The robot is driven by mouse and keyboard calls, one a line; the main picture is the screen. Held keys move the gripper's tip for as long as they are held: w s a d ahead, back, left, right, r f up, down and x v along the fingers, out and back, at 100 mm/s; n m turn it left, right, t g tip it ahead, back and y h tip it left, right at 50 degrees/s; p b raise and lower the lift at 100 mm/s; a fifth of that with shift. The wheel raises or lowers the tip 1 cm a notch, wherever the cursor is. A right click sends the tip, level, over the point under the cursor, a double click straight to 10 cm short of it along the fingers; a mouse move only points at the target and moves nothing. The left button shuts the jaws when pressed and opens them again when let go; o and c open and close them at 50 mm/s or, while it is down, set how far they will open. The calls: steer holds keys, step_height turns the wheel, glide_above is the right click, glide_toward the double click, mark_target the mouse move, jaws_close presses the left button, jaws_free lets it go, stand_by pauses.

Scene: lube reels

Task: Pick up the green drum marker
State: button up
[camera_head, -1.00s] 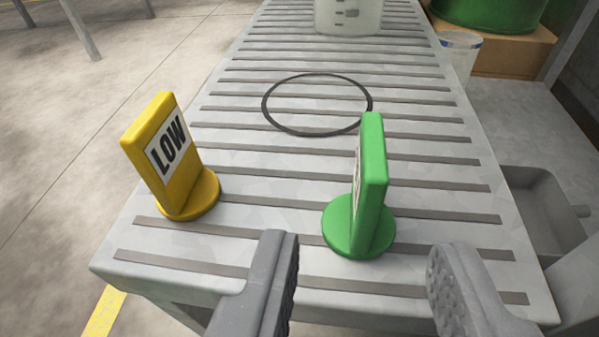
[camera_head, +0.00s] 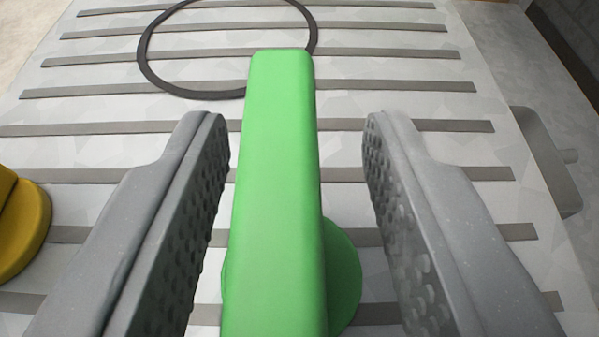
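The green drum marker (camera_head: 279,180) stands upright on the slatted grey bench, its narrow edge towards me and its round base partly showing below. My gripper (camera_head: 296,135) is open, with one finger on each side of the marker's upright plate. A gap shows between the plate and each finger, wider on the right. The marker's label face is hidden from this angle.
A yellow marker (camera_head: 22,225) is partly in view at the left edge. A black ring (camera_head: 147,68) lies flat on the slatted bench (camera_head: 400,68) behind the green marker. A grey tray (camera_head: 545,160) sits beyond the bench's right edge.

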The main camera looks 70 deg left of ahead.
steer(key=shift+w+a+f, duration=0.15)
steer(key=shift+w+a, duration=0.1)
steer(key=shift+a, duration=0.25)
jaws_close()
